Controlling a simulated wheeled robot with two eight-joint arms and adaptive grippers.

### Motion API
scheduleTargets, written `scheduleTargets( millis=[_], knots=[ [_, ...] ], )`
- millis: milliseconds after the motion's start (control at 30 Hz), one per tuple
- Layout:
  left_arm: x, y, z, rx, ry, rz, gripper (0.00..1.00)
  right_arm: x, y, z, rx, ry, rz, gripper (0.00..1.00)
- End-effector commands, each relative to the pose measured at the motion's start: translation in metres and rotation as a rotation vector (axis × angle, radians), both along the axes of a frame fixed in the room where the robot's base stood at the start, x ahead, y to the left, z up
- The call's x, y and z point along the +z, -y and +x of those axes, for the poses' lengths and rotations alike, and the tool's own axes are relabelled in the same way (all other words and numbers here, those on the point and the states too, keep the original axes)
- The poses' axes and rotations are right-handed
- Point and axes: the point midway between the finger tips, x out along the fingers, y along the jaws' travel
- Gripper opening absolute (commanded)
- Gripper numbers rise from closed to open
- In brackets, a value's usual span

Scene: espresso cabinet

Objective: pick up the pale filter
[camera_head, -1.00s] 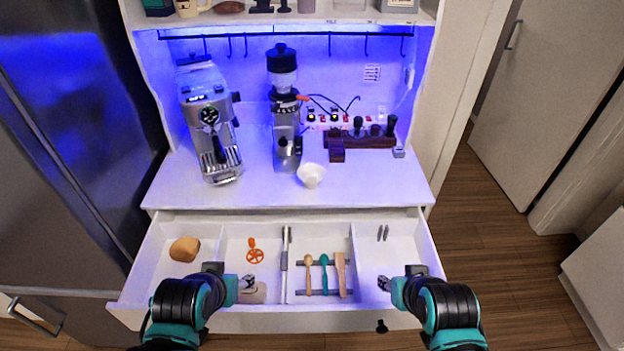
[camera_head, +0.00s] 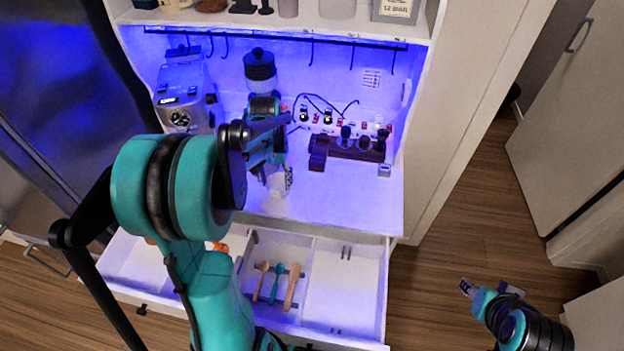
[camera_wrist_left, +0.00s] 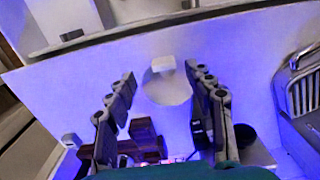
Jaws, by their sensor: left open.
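The pale filter (camera_wrist_left: 168,90) is a white, round, bowl-like piece on the white counter. It shows between the two fingers of my left gripper (camera_wrist_left: 160,74) in the left wrist view. In the head view the filter (camera_head: 275,188) is partly covered by my left gripper (camera_head: 279,180), which reaches down over the counter. The left gripper is open, with a finger on each side of the filter and visible gaps. My right gripper (camera_head: 467,288) is off to the right over the floor, too small to read.
A grinder (camera_head: 260,68) stands behind the left gripper, partly hidden by it. An espresso machine (camera_head: 183,95) is to its left. A dark wooden tamper stand (camera_head: 350,148) is to the right. Below, an open drawer (camera_head: 345,290) holds utensils. The counter's right front is clear.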

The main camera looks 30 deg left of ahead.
Motion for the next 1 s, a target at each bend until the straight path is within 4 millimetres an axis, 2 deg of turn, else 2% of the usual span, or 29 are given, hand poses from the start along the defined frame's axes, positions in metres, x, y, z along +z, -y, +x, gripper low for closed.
scheduleTargets(
  millis=[600, 867, 900, 1000],
  knots=[
    [-0.077, -0.005, -0.002, 0.003, -0.005, -0.003, 0.53, -0.019, 0.0, 0.0, 0.0, 0.0, 0.0, 0.4],
    [-0.08, -0.005, -0.002, 0.003, -0.005, -0.003, 0.53, -0.018, 0.0, 0.0, 0.0, 0.0, 0.0, 0.4],
    [-0.08, -0.005, -0.002, 0.003, -0.005, -0.003, 0.51, -0.018, 0.0, 0.0, 0.0, 0.0, 0.0, 0.4],
    [-0.079, -0.005, -0.002, 0.003, -0.005, -0.003, 0.24, -0.018, 0.0, 0.0, 0.0, 0.0, 0.0, 0.4]
  ],
)
